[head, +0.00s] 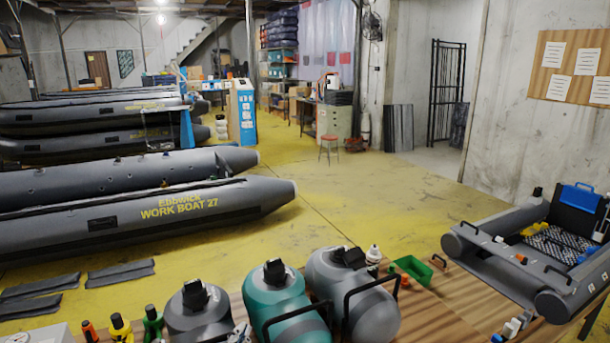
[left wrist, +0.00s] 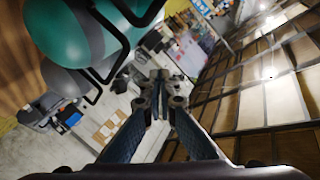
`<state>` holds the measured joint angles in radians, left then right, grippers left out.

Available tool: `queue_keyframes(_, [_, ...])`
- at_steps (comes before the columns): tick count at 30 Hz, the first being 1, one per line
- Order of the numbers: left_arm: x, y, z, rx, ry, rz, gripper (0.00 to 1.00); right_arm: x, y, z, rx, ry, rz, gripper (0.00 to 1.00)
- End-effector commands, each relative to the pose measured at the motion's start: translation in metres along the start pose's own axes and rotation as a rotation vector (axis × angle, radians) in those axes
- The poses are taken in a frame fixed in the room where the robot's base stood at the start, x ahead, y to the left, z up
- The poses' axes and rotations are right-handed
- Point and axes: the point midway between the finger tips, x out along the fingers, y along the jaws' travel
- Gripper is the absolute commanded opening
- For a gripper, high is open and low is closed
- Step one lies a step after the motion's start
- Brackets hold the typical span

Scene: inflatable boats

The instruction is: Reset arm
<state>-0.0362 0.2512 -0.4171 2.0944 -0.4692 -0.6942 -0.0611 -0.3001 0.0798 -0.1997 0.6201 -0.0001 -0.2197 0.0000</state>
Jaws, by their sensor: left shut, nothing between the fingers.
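My left gripper (left wrist: 162,90) is in the middle of the left wrist view, its two fingers together and nothing between them. In the head view only a small part of it (head: 240,334) shows at the bottom edge, in front of the teal inflated tube. The teal tube (head: 277,303) stands on the wooden table between two grey ones. It also shows at the upper left of the left wrist view (left wrist: 75,38), to the left of the gripper and apart from it. My right gripper is in neither view.
A grey tube (head: 192,314) and another grey tube (head: 345,290) with black handles flank the teal one. Small bottles (head: 120,327) stand at the left. A green tray (head: 412,269) and a small grey boat (head: 500,250) are at the right. Yellow floor lies beyond.

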Motion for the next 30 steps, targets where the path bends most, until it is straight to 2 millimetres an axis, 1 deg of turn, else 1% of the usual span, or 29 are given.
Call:
queue_keyframes(1, [-0.019,0.011,0.035,-0.085,-0.117,0.037,0.00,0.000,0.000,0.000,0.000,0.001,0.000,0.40])
queue_keyframes(2, [-0.031,0.017,0.054,-0.130,-0.185,0.059,0.00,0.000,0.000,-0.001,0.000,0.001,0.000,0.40])
queue_keyframes(3, [-0.048,0.026,0.078,-0.186,-0.273,0.089,0.00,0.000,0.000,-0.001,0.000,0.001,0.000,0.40])
queue_keyframes(5, [-0.075,0.041,0.109,-0.261,-0.396,0.134,0.00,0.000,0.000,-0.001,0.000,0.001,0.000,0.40])
queue_keyframes(6, [-0.094,0.050,0.126,-0.304,-0.471,0.164,0.00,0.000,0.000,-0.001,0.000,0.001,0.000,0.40])
queue_keyframes(8, [-0.120,0.063,0.146,-0.358,-0.567,0.204,0.00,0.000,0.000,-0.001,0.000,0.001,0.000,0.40])
queue_keyframes(9, [-0.137,0.070,0.157,-0.388,-0.623,0.228,0.00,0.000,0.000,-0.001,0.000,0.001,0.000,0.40])
queue_keyframes(11, [-0.160,0.080,0.170,-0.425,-0.698,0.261,0.00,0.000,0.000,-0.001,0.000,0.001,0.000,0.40])
queue_keyframes(12, [-0.175,0.086,0.177,-0.447,-0.744,0.283,0.00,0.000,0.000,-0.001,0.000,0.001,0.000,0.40])
queue_keyframes(14, [-0.197,0.094,0.185,-0.476,-0.806,0.312,0.00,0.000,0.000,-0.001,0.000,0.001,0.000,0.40])
queue_keyframes(15, [-0.210,0.099,0.190,-0.493,-0.845,0.330,0.00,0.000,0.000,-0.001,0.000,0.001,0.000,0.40])
queue_keyframes(21, [-0.275,0.118,0.204,-0.564,-1.016,0.417,0.00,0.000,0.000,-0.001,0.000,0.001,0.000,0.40])
queue_keyframes(22, [-0.281,0.122,0.207,-0.571,-1.036,0.427,0.00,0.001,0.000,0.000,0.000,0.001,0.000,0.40])
queue_keyframes(24, [-0.268,0.136,0.224,-0.564,-1.035,0.427,0.00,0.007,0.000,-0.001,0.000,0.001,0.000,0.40])
queue_keyframes(26, [-0.262,0.147,0.235,-0.563,-1.039,0.430,0.00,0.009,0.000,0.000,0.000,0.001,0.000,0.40])
queue_keyframes(30, [-0.249,0.174,0.266,-0.559,-1.051,0.437,0.00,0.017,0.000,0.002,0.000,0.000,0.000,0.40])
